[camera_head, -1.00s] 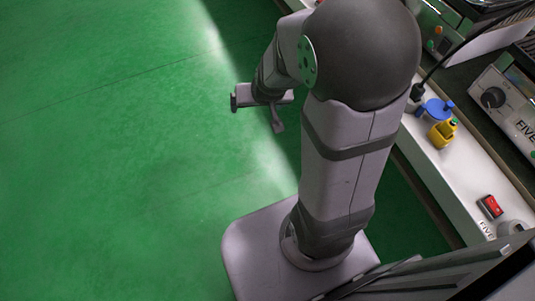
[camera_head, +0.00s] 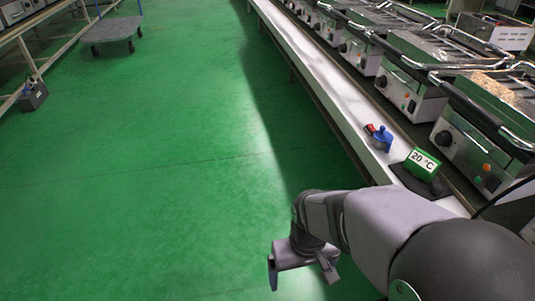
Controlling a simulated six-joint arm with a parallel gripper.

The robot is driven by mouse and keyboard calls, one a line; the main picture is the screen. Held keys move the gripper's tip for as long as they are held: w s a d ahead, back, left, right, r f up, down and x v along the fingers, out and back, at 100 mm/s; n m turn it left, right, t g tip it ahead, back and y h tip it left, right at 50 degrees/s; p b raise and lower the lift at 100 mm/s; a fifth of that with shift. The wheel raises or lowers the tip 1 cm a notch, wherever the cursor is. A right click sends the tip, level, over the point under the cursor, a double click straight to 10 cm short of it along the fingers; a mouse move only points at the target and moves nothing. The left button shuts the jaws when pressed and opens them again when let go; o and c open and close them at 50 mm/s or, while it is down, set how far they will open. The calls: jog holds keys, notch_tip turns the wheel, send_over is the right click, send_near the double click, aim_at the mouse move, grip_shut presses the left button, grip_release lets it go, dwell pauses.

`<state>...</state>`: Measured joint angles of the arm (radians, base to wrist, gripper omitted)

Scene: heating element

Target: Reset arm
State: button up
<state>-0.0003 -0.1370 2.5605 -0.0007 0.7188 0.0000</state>
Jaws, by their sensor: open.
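My gripper (camera_head: 302,274) is at the lower middle of the head view, at the end of my folded arm. Its two fingers stand apart with nothing between them. It hangs over the green floor (camera_head: 150,190), to the left of the white bench (camera_head: 318,72), and touches nothing that I can see. My arm reaches in from the lower right corner and hides part of the bench's near end.
Several grill-like machines (camera_head: 415,82) line the bench on the right. A blue object (camera_head: 382,138) and a green block marked 20 °C (camera_head: 421,163) sit near its edge. A cart (camera_head: 110,32) stands far left beside a rack (camera_head: 40,45). The floor between is clear.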

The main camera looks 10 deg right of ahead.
notch_tip(320, 180, up, 35)
jog(key=p, duration=3.4)
jog(key=shift+f, duration=0.15)
